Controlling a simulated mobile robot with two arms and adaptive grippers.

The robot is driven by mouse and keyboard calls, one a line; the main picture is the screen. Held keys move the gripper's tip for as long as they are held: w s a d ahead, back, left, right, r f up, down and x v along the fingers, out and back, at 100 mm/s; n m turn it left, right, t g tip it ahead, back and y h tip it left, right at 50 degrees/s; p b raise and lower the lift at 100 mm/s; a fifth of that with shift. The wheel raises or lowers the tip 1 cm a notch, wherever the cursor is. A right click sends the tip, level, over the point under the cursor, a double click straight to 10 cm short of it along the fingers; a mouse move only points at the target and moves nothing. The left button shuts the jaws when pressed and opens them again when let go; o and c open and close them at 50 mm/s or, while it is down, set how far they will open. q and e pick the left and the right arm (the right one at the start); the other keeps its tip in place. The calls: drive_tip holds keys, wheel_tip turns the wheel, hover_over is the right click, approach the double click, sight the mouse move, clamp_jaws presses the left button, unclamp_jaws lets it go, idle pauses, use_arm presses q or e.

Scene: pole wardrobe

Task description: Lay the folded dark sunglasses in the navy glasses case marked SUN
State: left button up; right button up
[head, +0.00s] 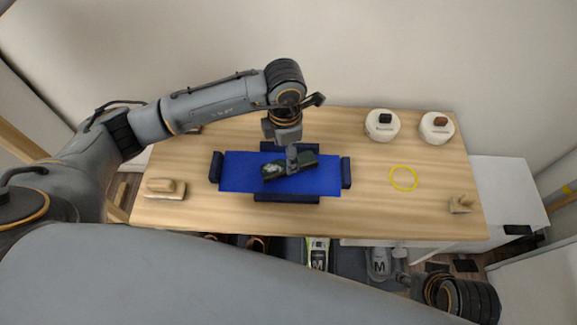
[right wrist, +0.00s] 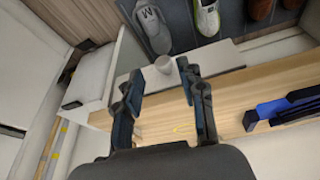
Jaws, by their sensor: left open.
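A wide blue panel (head: 240,175) with separate navy walls along its four sides lies on the table; I cannot read a SUN mark on it. A dark object (head: 305,162), its shape not clear enough to confirm as the folded sunglasses, lies tilted on the blue panel's middle. My left gripper (head: 291,162) is open, pointing down right at the dark object and partly covering it. In the right wrist view, my right gripper (right wrist: 163,100) is open and empty, beyond the table edge. The blue and navy thing also shows there (right wrist: 285,110).
Two round white containers (head: 382,126) (head: 437,128) stand at the back right. A yellow ring (head: 403,178) lies on the table (head: 365,210). Wooden pieces sit at the left (head: 165,188) and right (head: 461,203). Several shoes (head: 318,254) are below the front edge.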

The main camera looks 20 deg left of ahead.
use_arm(q)
drive_tip(key=shift+f, duration=0.5)
wheel_tip(320, 180, down, 5)
drive_tip(key=shift+w+r+b, duration=0.1)
drive_tip(key=shift+r+b, duration=0.05)
drive_tip(key=shift+b, duration=0.45)
use_arm(e)
drive_tip(key=shift+s, duration=0.2)
use_arm(q)
drive_tip(key=shift+c, duration=0.4)
drive_tip(key=c, duration=1.3)
drive_tip(key=shift+r, duration=0.1)
drive_tip(key=shift+r, duration=0.1)
